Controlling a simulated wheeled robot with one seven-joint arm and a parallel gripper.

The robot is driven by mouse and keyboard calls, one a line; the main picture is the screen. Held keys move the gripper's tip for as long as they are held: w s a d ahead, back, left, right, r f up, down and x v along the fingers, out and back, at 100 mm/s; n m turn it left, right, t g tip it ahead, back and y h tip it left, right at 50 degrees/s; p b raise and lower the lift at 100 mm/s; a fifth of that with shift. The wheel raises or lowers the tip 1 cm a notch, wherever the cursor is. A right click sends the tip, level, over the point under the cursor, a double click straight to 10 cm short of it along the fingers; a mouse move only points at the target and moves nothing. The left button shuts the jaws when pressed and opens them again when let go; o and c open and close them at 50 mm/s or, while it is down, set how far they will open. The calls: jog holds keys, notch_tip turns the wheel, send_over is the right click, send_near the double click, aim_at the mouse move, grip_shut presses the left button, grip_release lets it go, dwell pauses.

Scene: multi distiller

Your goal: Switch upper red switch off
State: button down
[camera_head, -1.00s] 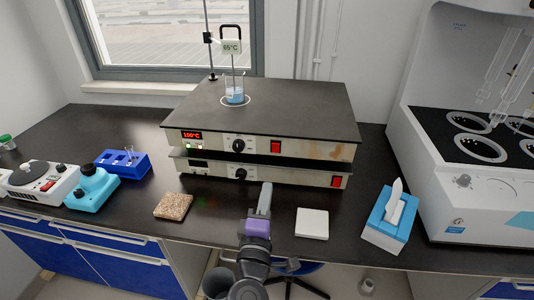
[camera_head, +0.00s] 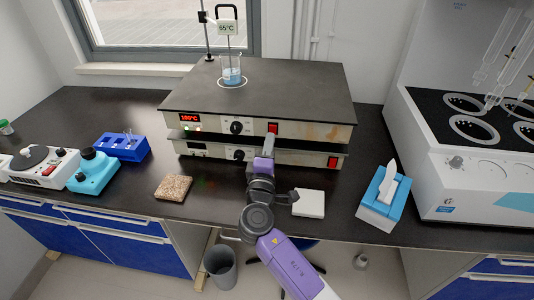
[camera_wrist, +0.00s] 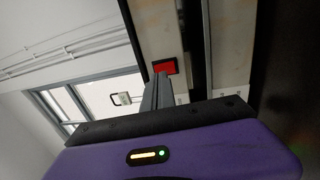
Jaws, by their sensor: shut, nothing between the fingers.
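Two hot plates are stacked on the dark bench. The upper one (camera_head: 310,132) has a lit red display (camera_head: 189,118), a black knob (camera_head: 236,128) and the upper red switch (camera_head: 273,127). The lower one (camera_head: 290,157) has a dark display and its own red switch (camera_head: 333,162). My gripper (camera_head: 270,140) is shut and empty, its tip just in front of and below the upper red switch in the head view. In the wrist view the gripper fingers (camera_wrist: 158,85) point at the red switch (camera_wrist: 165,66) and partly cover it. I cannot tell whether they touch.
A beaker of blue liquid (camera_head: 231,75) stands on the upper plate below a 65°C thermometer (camera_head: 227,28) on a stand. A white tile (camera_head: 309,204), a speckled tile (camera_head: 173,188) and a blue tissue box (camera_head: 378,205) lie in front. A large white machine (camera_head: 440,150) stands at right.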

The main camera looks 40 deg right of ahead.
aim_at(273, 130)
jog(key=shift+x, duration=1.4)
